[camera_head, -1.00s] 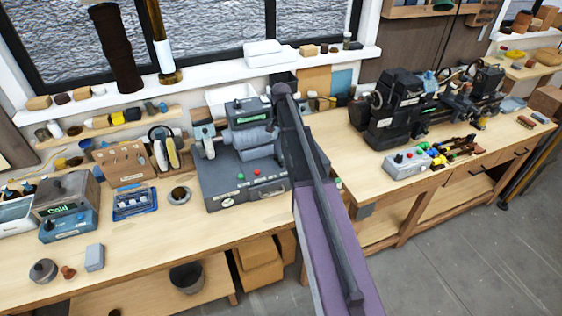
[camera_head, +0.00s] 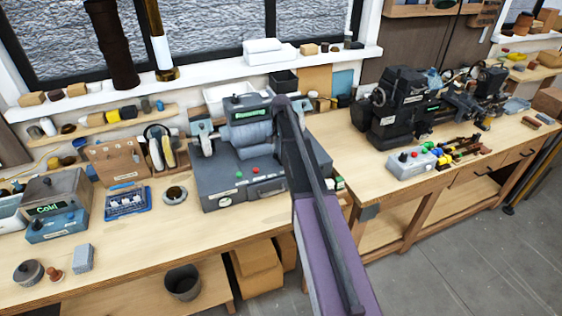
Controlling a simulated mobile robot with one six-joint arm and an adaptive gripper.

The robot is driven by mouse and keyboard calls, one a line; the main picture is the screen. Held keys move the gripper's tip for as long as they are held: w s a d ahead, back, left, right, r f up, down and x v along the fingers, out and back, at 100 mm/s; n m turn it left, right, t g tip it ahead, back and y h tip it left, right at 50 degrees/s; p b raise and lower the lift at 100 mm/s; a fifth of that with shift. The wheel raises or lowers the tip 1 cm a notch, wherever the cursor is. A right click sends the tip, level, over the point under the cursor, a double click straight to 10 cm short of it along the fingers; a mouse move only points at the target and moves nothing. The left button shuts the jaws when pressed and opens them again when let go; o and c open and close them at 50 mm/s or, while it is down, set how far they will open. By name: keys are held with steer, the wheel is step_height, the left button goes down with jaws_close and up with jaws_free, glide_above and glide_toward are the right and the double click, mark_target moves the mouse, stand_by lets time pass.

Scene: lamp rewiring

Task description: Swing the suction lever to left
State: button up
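I cannot make out a suction lever for certain. A grey bench machine (camera_head: 215,182) with a roller, a small green display and red and green buttons stands on the workbench (camera_head: 150,240), left of my arm. My purple and dark arm rises through the middle of the camera view and covers the machine's right part. My gripper is not visible; its state does not show.
A blue-grey box reading "Cold" (camera_head: 58,225) stands at the bench's left. A black lathe-like machine (camera_head: 400,110) and a small button box (camera_head: 411,163) are on the right bench. A bin (camera_head: 183,283) and cardboard boxes (camera_head: 256,268) are below. Floor at right is clear.

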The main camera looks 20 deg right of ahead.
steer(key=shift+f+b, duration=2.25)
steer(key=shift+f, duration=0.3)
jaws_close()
